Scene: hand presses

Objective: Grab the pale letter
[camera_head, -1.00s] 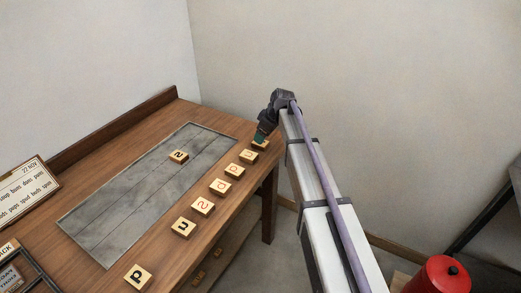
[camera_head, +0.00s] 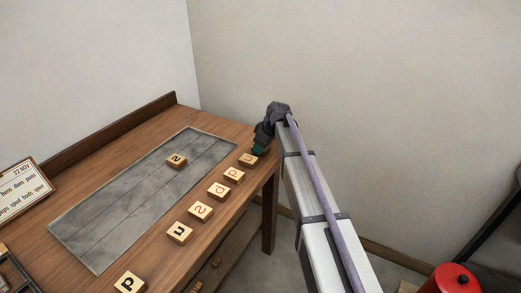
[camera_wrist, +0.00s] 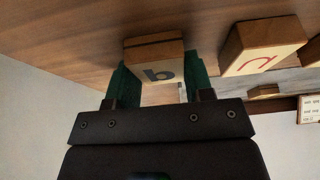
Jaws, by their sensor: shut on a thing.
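My gripper (camera_wrist: 155,78) has its green fingers on both sides of a wooden block with a pale face (camera_wrist: 158,71). The block bears a grey-blue letter with a round bowl and one stem, seen from an odd angle. I cannot tell whether the block touches the bench.
A row of letter blocks with red or black letters runs along the bench's front edge; the nearest neighbour (camera_wrist: 262,47) bears a red letter. Another block (camera_head: 176,160) lies on the grey slab (camera_head: 130,225). A framed card (camera_head: 22,190) stands left. A red can (camera_head: 452,279) is at lower right.

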